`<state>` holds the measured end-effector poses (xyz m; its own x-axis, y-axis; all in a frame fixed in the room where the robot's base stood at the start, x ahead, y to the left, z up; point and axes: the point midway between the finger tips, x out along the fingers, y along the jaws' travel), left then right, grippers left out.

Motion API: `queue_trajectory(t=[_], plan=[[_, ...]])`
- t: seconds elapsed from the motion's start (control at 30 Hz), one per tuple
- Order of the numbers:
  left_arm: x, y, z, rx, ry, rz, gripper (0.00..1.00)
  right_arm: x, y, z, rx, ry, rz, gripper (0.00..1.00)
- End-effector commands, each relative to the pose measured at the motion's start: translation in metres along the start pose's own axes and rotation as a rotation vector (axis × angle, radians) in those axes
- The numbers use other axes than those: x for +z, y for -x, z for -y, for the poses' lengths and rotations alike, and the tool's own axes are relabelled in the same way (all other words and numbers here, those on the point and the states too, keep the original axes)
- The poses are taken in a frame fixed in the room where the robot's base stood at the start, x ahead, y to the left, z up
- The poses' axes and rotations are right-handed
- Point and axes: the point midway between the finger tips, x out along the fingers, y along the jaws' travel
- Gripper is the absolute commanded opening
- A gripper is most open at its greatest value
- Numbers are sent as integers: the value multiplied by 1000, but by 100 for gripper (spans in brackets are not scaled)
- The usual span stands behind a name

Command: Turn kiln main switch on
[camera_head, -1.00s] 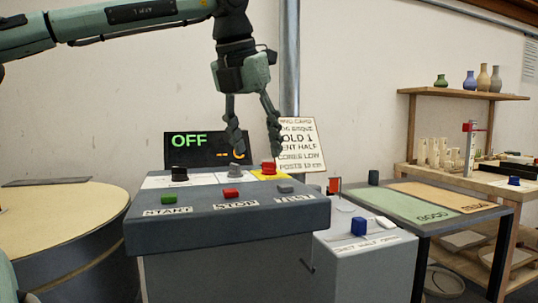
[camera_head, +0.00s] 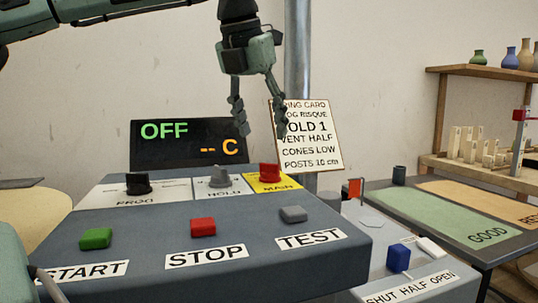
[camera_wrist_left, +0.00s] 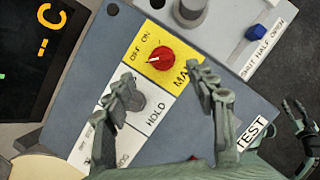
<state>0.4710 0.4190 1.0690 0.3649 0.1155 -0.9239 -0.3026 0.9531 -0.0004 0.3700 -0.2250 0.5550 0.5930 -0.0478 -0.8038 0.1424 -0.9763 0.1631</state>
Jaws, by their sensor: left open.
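The kiln main switch is a red knob (camera_head: 269,173) on the yellow MAIN panel at the back right of the grey console (camera_head: 180,225). In the left wrist view the knob (camera_wrist_left: 173,54) has a pale mark on the side toward the OFF and ON labels. The display (camera_head: 188,145) reads OFF and "-- C". My left gripper (camera_head: 259,125) is open and empty above the HOLD and MAIN panels, fingers pointing down, apart from the knob. What looks like my right gripper (camera_wrist_left: 298,118) shows at the right edge of the wrist view; its opening is unclear.
Black PROG (camera_head: 138,183) and grey HOLD (camera_head: 220,177) knobs stand left of MAIN. Green START (camera_head: 96,238), red STOP (camera_head: 203,227) and grey TEST (camera_head: 293,214) buttons sit in front. A firing card (camera_head: 308,137) stands behind; a vent box with a blue knob (camera_head: 398,258) stands right.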

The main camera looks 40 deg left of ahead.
Motion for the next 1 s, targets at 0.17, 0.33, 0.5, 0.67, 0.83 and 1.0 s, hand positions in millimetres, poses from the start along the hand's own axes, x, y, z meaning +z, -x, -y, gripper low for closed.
queue_trajectory(t=[0.17, 0.33, 0.5, 0.67, 0.83, 1.0], plan=[[-2, -25, 0, -1, -2, -6, 56, -12, -2, 7, -13, 1, -54, 40], [-2, -53, 0, 0, -1, -5, 56, -26, -2, 13, -27, 2, -118, 40], [-1, -71, 0, 0, -1, -3, 56, -34, -1, 17, -36, 2, -155, 40], [0, -76, 0, -1, 0, -1, 56, -38, -1, 18, -39, 2, -168, 40], [0, -76, 0, 0, 0, -1, 56, -38, -1, 18, -39, 2, -169, 40], [0, -76, 0, 0, 0, -1, 39, -38, -1, 18, -39, 2, -169, 40]])
